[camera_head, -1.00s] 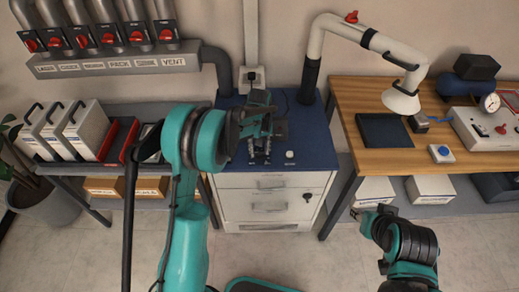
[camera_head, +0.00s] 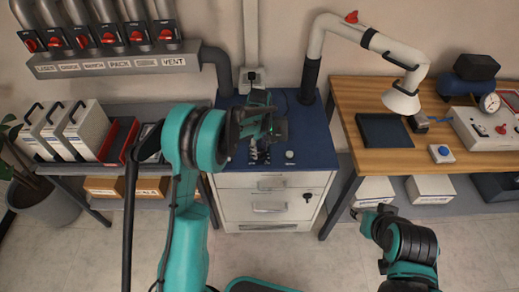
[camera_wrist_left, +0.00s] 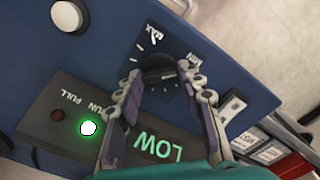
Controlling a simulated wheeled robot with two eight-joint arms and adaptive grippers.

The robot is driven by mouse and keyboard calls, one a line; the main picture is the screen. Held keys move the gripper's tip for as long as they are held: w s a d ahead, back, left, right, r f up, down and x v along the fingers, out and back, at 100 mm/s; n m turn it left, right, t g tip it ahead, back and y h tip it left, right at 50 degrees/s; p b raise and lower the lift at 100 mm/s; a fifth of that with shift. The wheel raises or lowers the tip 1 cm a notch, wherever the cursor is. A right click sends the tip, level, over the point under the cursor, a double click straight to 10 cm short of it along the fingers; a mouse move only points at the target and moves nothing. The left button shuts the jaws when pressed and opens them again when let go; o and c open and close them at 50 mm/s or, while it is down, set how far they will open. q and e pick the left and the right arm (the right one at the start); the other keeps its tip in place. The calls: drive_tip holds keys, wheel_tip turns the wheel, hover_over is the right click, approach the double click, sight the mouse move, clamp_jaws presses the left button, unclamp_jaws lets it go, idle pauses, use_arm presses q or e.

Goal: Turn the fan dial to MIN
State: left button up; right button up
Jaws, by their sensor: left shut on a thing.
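The black fan dial (camera_wrist_left: 158,72) sits on the blue top panel in the left wrist view, with MAX and MIN marks beside it. My left gripper (camera_wrist_left: 165,84) is shut on the dial, one finger at each side. A dark display strip (camera_wrist_left: 75,135) beside it shows LOW in green letters and a lit green lamp (camera_wrist_left: 88,128) by RUN. In the head view my left gripper (camera_head: 262,142) is over the blue-topped cabinet (camera_head: 310,155) and hides the dial. My right gripper (camera_head: 372,212) is low at the right, apart from everything; its jaws are unclear.
A pale round button (camera_head: 289,154) is on the cabinet top. A wooden bench (camera_head: 365,95) with a white extraction arm (camera_head: 400,100) stands to the right. A shelf with white filter boxes (camera_head: 85,130) is on the left, under pipes with red valves.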

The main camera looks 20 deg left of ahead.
sight(259, 152)
idle(0.4)
use_arm(q)
drive_tip(key=o, duration=1.2)
drive_tip(key=shift+c, duration=0.2)
drive_tip(key=shift+r, duration=0.1)
wheel_tip(259, 152, up, 12)
drive_tip(key=s+r+m+t, duration=0.3)
drive_tip(key=s+r+m, duration=0.4)
drive_tip(key=s, duration=0.6)
drive_tip(key=s+f+m+t, duration=0.2)
drive_tip(key=s+m+t, duration=0.2)
drive_tip(key=s, duration=0.9)
drive_tip(key=shift+s+f+m, duration=0.2)
drive_tip(key=shift+f+m, duration=0.05)
drive_tip(key=shift+m, duration=0.45)
